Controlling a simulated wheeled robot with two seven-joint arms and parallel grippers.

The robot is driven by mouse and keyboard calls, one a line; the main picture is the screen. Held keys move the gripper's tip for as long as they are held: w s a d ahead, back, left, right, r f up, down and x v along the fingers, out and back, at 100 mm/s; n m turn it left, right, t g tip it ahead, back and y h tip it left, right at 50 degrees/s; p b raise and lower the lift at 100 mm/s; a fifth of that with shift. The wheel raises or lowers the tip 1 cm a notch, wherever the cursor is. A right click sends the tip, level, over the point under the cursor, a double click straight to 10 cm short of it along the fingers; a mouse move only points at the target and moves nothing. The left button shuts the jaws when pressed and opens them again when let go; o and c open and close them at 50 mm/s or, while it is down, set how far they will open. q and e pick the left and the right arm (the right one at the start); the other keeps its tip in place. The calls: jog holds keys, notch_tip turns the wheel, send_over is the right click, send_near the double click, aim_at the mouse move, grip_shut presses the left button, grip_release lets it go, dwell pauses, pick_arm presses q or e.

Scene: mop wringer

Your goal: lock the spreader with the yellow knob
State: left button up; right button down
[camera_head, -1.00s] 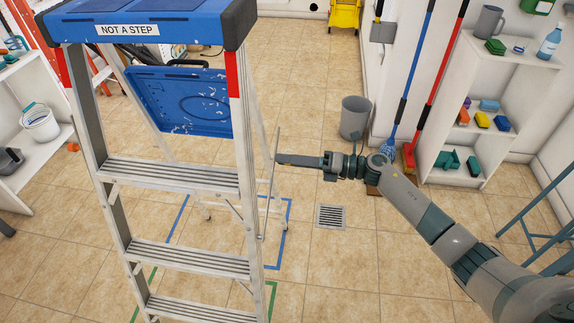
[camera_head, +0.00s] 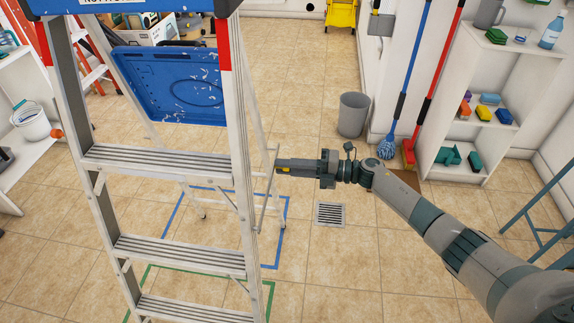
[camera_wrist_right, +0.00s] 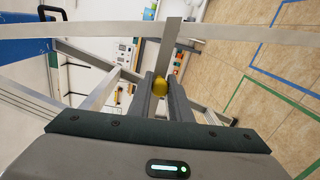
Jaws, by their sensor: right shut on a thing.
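The aluminium stepladder (camera_head: 172,156) stands open at left in the head view, with a blue tray at its back. A thin spreader bar (camera_head: 268,190) slants beside its right rail. My right gripper (camera_head: 280,166) reaches in from the right to the bar's upper part. In the wrist view the yellow knob (camera_wrist_right: 159,88) sits between the two fingers, and my right gripper (camera_wrist_right: 164,85) is shut on it. A flat grey bar (camera_wrist_right: 170,42) rises just beyond the knob. The fingers partly hide the knob, and whether it is locked cannot be seen. My left gripper is out of view.
Blue tape (camera_head: 286,226) and green tape (camera_head: 185,271) mark the floor around the ladder. A floor drain (camera_head: 330,214), a grey bin (camera_head: 353,115), mops and a white shelf (camera_head: 478,85) stand to the right. Tiles near the drain are clear.

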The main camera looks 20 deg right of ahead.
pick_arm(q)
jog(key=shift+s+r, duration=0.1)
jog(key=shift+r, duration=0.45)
pick_arm(e)
jog(key=shift+a+f, duration=0.1)
jog(key=shift+f, duration=0.2)
jog(key=c, duration=1.6)
grip_release()
jog(key=shift+f, duration=0.1)
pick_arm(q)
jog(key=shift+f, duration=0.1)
